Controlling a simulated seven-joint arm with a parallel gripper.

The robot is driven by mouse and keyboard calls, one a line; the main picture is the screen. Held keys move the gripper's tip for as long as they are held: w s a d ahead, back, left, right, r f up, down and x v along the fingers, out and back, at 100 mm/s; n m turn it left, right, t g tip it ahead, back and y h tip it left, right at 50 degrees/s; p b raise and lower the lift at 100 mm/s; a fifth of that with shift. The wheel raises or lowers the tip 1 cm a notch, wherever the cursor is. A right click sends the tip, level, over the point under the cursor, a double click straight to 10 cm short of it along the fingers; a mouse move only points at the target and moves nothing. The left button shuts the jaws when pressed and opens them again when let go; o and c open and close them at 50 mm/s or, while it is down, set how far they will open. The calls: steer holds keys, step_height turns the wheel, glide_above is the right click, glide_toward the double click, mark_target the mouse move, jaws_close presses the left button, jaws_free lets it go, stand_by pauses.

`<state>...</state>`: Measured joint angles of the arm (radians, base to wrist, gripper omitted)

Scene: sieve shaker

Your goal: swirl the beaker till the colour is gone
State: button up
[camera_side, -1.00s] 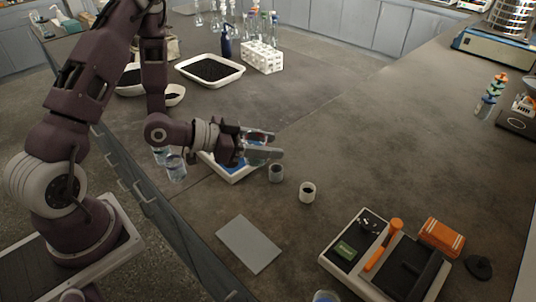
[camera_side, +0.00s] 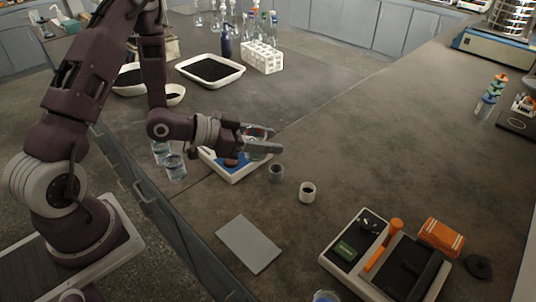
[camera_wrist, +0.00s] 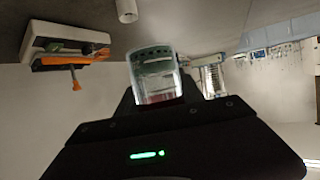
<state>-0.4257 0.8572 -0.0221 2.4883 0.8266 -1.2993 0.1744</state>
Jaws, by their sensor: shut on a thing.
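My gripper (camera_side: 268,139) is shut on a clear glass beaker (camera_wrist: 156,72), holding it above a white device with a blue top (camera_side: 231,174). In the wrist view the beaker sits between my fingers, with a dark reddish tint low in it. In the side view the beaker (camera_side: 257,150) is partly hidden by the fingers, so its liquid is hard to make out there. I cannot tell whether the beaker touches the device.
A grey cup (camera_side: 276,173) and a white cup (camera_side: 307,193) stand close to the right of my gripper. Two clear glasses (camera_side: 176,168) stand to its left near the bench edge. A grey plate (camera_side: 248,244) lies in front. The bench at right centre is clear.

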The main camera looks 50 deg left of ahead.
steer(key=shift+s, duration=0.8)
steer(key=shift+w+d, duration=1.3)
steer(key=shift+w, duration=0.45)
steer(key=shift+s+a, duration=0.65)
steer(key=shift+s, duration=0.25)
steer(key=shift+s+a, duration=0.65)
steer(key=shift+s, duration=0.2)
steer(key=shift+w+d, duration=1.3)
steer(key=shift+w, duration=0.45)
steer(key=shift+s+a, duration=0.65)
steer(key=shift+s, duration=0.25)
steer(key=shift+s+a, duration=0.65)
steer(key=shift+s, duration=0.2)
steer(key=w+d+r, duration=0.1)
steer(key=d+r, duration=0.3)
steer(key=r, duration=0.1)
